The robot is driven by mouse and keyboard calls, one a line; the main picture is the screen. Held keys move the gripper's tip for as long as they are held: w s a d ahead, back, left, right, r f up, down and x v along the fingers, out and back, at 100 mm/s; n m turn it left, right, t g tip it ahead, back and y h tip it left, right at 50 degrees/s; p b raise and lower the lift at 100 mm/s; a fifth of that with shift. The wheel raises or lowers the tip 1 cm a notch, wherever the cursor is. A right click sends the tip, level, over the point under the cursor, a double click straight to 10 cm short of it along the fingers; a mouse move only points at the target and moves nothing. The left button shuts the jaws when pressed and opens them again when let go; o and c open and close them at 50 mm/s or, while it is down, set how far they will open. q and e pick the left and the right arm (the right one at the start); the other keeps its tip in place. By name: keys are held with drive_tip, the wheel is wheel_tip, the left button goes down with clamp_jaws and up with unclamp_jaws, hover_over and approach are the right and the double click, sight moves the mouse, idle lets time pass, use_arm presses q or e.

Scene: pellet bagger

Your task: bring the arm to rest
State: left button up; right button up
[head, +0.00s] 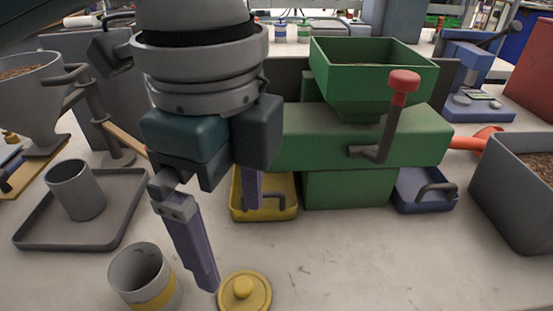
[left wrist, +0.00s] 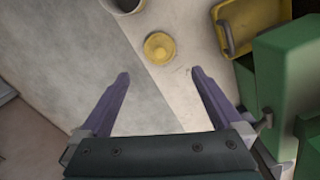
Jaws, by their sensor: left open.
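My left gripper (head: 230,248) hangs fingers-down in the middle left of the head view, with its purple fingers spread and nothing between them. The left wrist view also shows it open and empty (left wrist: 160,73). A yellow round lid (head: 244,291) with a knob lies on the table near the fingertips. In the left wrist view the lid (left wrist: 160,47) is beyond the gap between the fingers. A grey pot with a yellow band (head: 143,277) stands open left of the lid. My right gripper is not in view.
A green machine (head: 360,135) with a hopper and red-knobbed lever stands behind and right of my gripper. A yellow tray (head: 282,207) and a blue tray (head: 425,190) flank its base. A grey tray (head: 40,232) holds a cup (head: 75,190). The front right table is clear.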

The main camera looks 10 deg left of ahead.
use_arm(q)
drive_tip(key=shift+r, duration=0.45)
drive_tip(key=s+d+r+n+t+h+p, duration=0.2)
drive_tip(key=s+d+n+h+p, duration=0.25)
drive_tip(key=n+p, duration=0.2)
drive_tip(key=s+a+r+n+t+y+p, duration=0.1)
drive_tip(key=s+a+n+y+p, duration=0.1)
drive_tip(key=s+a+n, duration=0.4)
drive_tip(key=s+a+n+t+y+p, duration=0.1)
drive_tip(key=s+a+n+y+p, duration=0.1)
drive_tip(key=a+n, duration=0.4)
wheel_tip(320, 180, up, 38)
drive_tip(key=a+m+p, duration=0.1)
drive_tip(key=p, duration=3.7)
drive_tip(key=shift+a, duration=0.4)
